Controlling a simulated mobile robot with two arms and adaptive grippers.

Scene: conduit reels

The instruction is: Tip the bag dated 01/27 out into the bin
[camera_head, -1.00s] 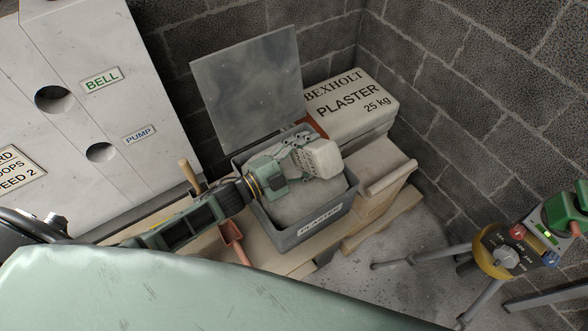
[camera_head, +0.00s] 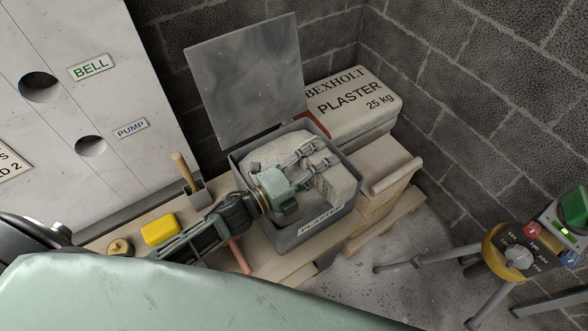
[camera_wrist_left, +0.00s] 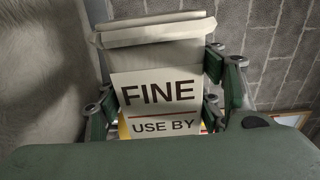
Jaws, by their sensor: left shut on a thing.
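My left gripper (camera_head: 322,158) is shut on a pale bag (camera_head: 338,184) and holds it over the right part of the bin. In the left wrist view the bag (camera_wrist_left: 158,88) shows a folded top and a label reading FINE and USE BY, between the fingers (camera_wrist_left: 160,95). The date is not visible. The grey bin (camera_head: 297,238), marked PLASTER, has pale material (camera_head: 272,150) inside. Its grey lid (camera_head: 247,78) stands open at the back. I cannot tell whether anything is falling from the bag. My right gripper is out of view.
A large plaster sack (camera_head: 352,98) lies behind the bin. A yellow object (camera_head: 160,229), a wooden-handled tool (camera_head: 184,170) and a red-handled tool (camera_head: 240,256) are to the left. A tripod device (camera_head: 515,252) stands at the right. A block wall closes the back.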

